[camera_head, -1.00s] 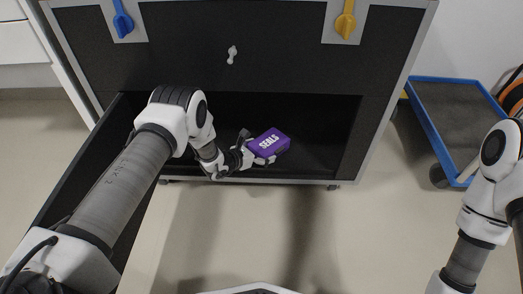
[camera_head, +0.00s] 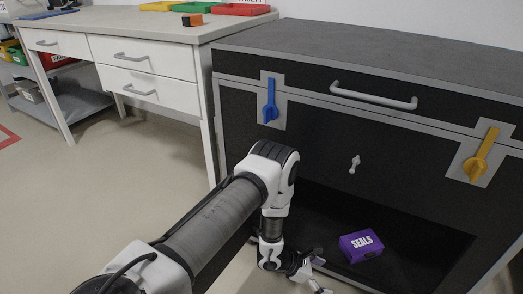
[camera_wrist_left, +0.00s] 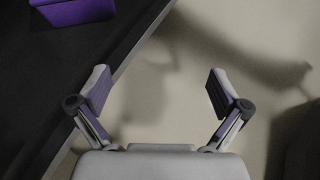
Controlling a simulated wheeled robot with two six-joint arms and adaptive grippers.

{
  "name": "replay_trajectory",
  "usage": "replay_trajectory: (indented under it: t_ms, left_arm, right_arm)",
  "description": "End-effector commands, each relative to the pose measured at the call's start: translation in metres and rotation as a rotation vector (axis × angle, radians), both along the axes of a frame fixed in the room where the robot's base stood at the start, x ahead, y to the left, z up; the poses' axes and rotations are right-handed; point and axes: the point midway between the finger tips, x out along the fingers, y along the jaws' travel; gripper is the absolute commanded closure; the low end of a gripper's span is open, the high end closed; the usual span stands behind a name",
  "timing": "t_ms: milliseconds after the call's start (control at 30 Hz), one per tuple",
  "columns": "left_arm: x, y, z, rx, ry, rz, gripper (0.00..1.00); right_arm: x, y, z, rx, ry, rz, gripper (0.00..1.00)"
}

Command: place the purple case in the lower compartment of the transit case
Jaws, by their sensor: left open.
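The purple case (camera_head: 361,246), marked SEALS, lies on the dark floor of the lower compartment (camera_head: 425,251) of the black transit case (camera_head: 313,139). Its edge also shows in the left wrist view (camera_wrist_left: 72,11), at the top left. My left gripper (camera_head: 318,279) is at the compartment's front edge, left of and nearer than the purple case, and apart from it. In the left wrist view its fingers (camera_wrist_left: 158,80) are spread wide with nothing between them, over the pale floor. My right gripper is out of view.
A blue latch (camera_head: 270,102) and a yellow latch (camera_head: 481,156) sit on the transit case front, with a grey handle (camera_head: 372,96) above. A white drawer bench (camera_head: 146,68) stands to the left, with coloured trays on top.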

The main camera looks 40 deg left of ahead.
Motion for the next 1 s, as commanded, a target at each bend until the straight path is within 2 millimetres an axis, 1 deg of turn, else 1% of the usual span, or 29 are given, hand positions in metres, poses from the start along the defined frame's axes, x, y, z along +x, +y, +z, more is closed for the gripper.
replay_trajectory:
  t_ms: [33, 67, 100, 133, 167, 200, 233, 267, 300, 333, 367, 400, 467, 500, 533, 600, 700, 933, 967, 1000]
  left_arm:
    - [-0.041, -0.019, -0.011, 0.042, 0.101, -0.146, 0.0]
    - [-0.073, -0.028, -0.018, 0.08, 0.17, -0.26, 0.0]
    - [-0.12, -0.036, -0.023, 0.143, 0.256, -0.434, 0.0]
    - [-0.157, -0.036, -0.025, 0.199, 0.315, -0.575, 0.0]
    - [-0.194, -0.031, -0.026, 0.263, 0.362, -0.726, 0.0]
    - [-0.235, -0.018, -0.023, 0.354, 0.402, -0.924, 0.0]
    - [-0.26, -0.005, -0.02, 0.426, 0.414, -1.072, 0.0]
    - [-0.28, 0.01, -0.016, 0.499, 0.41, -1.217, 0.0]
    - [-0.298, 0.029, -0.01, 0.598, 0.376, -1.404, 0.0]
    - [-0.306, 0.043, -0.005, 0.673, 0.33, -1.537, 0.0]
    - [-0.309, 0.054, -0.001, 0.745, 0.267, -1.661, 0.0]
    - [-0.308, 0.063, 0.004, 0.836, 0.159, -1.805, 0.0]
    - [-0.299, 0.065, 0.011, 0.945, -0.031, -1.967, 0.0]
    - [-0.293, 0.06, 0.016, 0.999, -0.158, -2.038, 0.0]
    - [-0.288, 0.055, 0.019, 1.032, -0.246, -2.074, 0.0]
    - [-0.281, 0.042, 0.026, 1.077, -0.409, -2.121, 0.0]
    - [-0.276, 0.032, 0.03, 1.102, -0.514, -2.137, 0.0]
    - [-0.275, 0.032, 0.032, 1.105, -0.52, -2.136, 0.0]
    - [-0.275, 0.032, 0.035, 1.105, -0.52, -2.136, 0.0]
    - [-0.276, 0.032, 0.043, 1.105, -0.52, -2.136, 0.0]
  right_arm:
    - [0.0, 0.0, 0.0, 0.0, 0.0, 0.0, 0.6]
    - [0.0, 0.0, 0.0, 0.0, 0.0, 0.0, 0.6]
    - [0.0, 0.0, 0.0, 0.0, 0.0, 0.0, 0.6]
    - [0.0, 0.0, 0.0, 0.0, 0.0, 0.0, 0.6]
    - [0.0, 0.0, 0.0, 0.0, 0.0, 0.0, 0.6]
    - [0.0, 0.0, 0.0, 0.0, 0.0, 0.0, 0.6]
    - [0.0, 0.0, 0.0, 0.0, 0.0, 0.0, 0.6]
    - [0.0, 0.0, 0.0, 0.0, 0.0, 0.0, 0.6]
    - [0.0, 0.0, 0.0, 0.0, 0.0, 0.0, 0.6]
    - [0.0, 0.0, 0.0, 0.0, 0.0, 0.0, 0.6]
    - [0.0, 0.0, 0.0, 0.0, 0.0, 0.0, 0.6]
    - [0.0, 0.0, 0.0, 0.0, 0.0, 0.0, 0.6]
    - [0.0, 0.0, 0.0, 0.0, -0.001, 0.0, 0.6]
    - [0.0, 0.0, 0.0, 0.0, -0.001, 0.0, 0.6]
    - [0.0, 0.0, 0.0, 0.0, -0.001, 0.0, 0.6]
    - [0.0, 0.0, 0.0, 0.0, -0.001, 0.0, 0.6]
    - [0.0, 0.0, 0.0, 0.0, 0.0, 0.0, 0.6]
    - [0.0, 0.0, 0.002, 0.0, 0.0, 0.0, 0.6]
    - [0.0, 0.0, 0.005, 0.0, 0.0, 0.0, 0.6]
    - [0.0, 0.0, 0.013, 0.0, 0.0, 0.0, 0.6]
